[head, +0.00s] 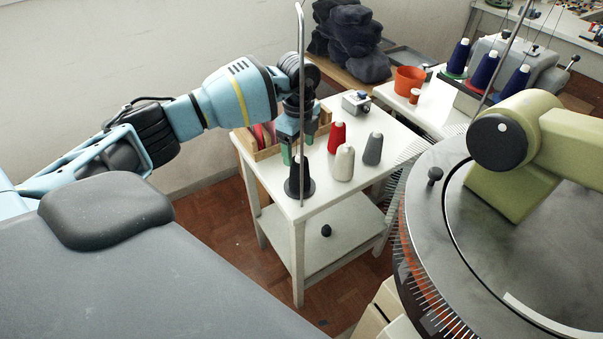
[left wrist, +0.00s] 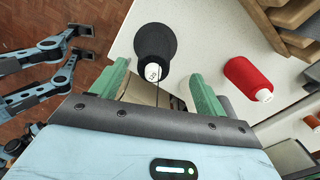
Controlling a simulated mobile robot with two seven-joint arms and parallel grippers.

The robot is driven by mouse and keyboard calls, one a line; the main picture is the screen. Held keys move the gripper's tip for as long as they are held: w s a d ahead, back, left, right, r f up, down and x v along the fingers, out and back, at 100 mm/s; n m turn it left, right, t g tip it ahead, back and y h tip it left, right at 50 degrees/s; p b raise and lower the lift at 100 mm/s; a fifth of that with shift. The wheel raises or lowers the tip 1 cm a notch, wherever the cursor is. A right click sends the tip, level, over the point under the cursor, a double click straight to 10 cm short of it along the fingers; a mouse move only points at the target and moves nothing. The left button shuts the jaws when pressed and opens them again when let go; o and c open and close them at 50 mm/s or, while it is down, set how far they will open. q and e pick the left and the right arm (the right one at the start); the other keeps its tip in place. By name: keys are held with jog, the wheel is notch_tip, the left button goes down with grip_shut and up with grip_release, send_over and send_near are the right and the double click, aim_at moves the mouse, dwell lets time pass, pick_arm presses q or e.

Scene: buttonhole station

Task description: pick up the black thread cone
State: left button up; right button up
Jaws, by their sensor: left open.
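The black thread cone (head: 294,183) stands upright on its wide base near the front corner of the white table (head: 318,201). It also shows in the left wrist view (left wrist: 155,45), top end towards the camera. My left gripper (head: 297,150) points down over the cone with its jaws open. In the left wrist view the green fingers (left wrist: 160,76) are apart, one to each side of the cone's tip, with visible gaps. Whether the tip is between them in depth I cannot tell. A thin metal rod partly hides gripper and cone in the head view. My right gripper is not in view.
Red (head: 336,137), cream (head: 344,163) and grey (head: 373,149) cones stand to the right of the black one. A wooden box (head: 262,154) is behind. The upright metal rod (head: 301,60) crosses in front. A round knitting machine (head: 440,190) stands at right.

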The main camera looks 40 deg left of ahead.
aim_at(295, 169)
pick_arm(q)
jog(key=shift+f, duration=0.95)
jog(key=f, duration=0.4)
jog(key=shift+s+d+f, duration=0.2)
jog(key=shift+s+d, duration=0.15)
jog(key=shift+s, duration=0.05)
jog(key=shift+f, duration=0.4)
jog(key=c, duration=1.1)
